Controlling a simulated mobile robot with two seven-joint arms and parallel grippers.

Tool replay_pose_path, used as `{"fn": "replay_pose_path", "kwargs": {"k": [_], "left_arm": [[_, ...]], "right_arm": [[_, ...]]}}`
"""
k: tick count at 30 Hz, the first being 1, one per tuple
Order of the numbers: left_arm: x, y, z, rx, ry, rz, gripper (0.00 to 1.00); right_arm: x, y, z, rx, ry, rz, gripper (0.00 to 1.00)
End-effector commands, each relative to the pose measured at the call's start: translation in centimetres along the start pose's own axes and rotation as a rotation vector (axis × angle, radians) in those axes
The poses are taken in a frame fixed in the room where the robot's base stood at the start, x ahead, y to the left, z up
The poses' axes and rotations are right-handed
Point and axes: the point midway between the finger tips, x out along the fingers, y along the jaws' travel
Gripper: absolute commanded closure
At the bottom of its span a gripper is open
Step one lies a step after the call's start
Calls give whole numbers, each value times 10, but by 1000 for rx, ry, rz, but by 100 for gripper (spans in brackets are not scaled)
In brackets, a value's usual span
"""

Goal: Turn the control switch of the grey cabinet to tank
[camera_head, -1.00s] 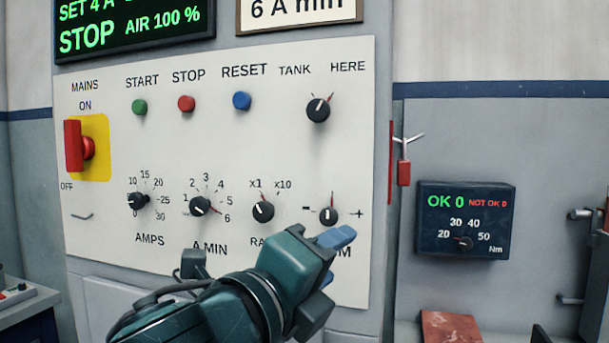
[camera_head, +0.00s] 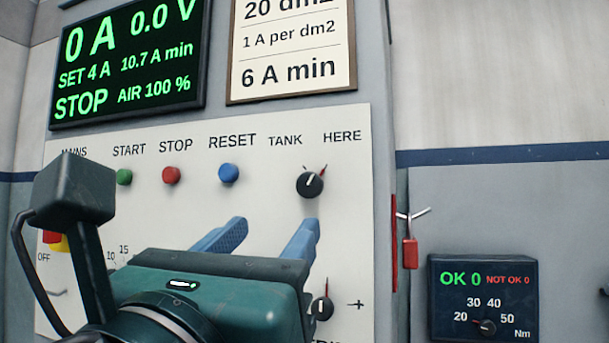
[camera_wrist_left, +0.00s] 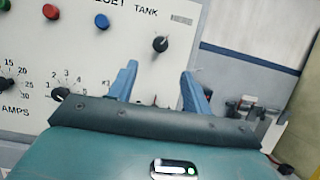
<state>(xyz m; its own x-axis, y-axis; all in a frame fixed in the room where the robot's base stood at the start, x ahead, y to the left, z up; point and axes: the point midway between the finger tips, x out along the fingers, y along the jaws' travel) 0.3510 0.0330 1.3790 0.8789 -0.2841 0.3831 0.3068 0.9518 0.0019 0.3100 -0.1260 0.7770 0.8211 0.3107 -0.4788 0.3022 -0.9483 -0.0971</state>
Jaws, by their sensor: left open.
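The control switch (camera_head: 310,184) is a black knob on the pale panel of the grey cabinet (camera_head: 375,115), below the labels TANK and HERE. Its pointer line leans up and right, toward HERE. My left gripper (camera_head: 272,228) is open and empty, its two blue fingers pointing at the panel from below and left of the knob. In the left wrist view the knob (camera_wrist_left: 160,44) shows just beyond and between the fingertips (camera_wrist_left: 160,70), apart from them. My right gripper is in neither current view.
Green, red and blue (camera_head: 228,173) buttons sit left of the knob. A lower knob (camera_head: 322,308) is partly behind my gripper. A red tag (camera_head: 410,253) hangs at the cabinet's right edge. A dark torque display (camera_head: 484,300) stands to the right.

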Motion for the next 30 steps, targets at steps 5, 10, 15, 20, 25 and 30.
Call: {"fn": "replay_pose_path", "kwargs": {"k": [5,10,15,20,25,30], "left_arm": [[42,0,4,-1,3,3,50],[75,0,3,-2,1,2,50],[97,0,2,-2,0,0,50],[105,0,1,-2,1,0,50],[106,0,0,-3,1,-1,50],[106,0,0,-3,1,-1,56]], "right_arm": [[-6,-1,-3,-31,-25,3,64],[-10,0,-6,-57,-37,7,64],[-11,2,-8,-65,-43,12,64],[-10,6,-5,-62,-53,21,64],[-9,7,-6,-53,-49,28,64],[-9,6,-7,-46,-47,29,64]]}}
